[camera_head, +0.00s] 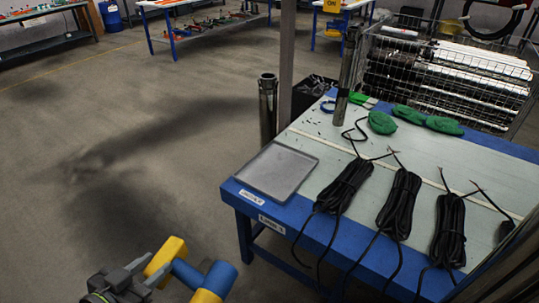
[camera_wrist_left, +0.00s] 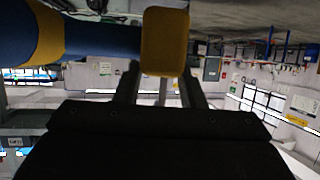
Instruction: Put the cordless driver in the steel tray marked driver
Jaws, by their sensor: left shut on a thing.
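The cordless driver (camera_head: 187,273), blue with yellow ends, is in my left gripper (camera_head: 148,270) at the bottom of the head view. The gripper is shut on a yellow end of it, above the floor and left of the table. In the left wrist view the driver (camera_wrist_left: 95,42) lies across the top, with its yellow end (camera_wrist_left: 165,40) between the two fingers (camera_wrist_left: 158,88). The steel tray (camera_head: 278,171) is flat, shallow and empty. It lies at the table's near left corner, behind a small white label (camera_head: 251,198). My right gripper is out of view.
The blue-edged table (camera_head: 310,215) carries several black cable bundles (camera_head: 398,205) right of the tray and green items (camera_head: 382,123) behind. A metal post (camera_head: 267,108) stands beyond the tray, and a wire rack (camera_head: 450,80) behind the table. Floor left of the table is clear.

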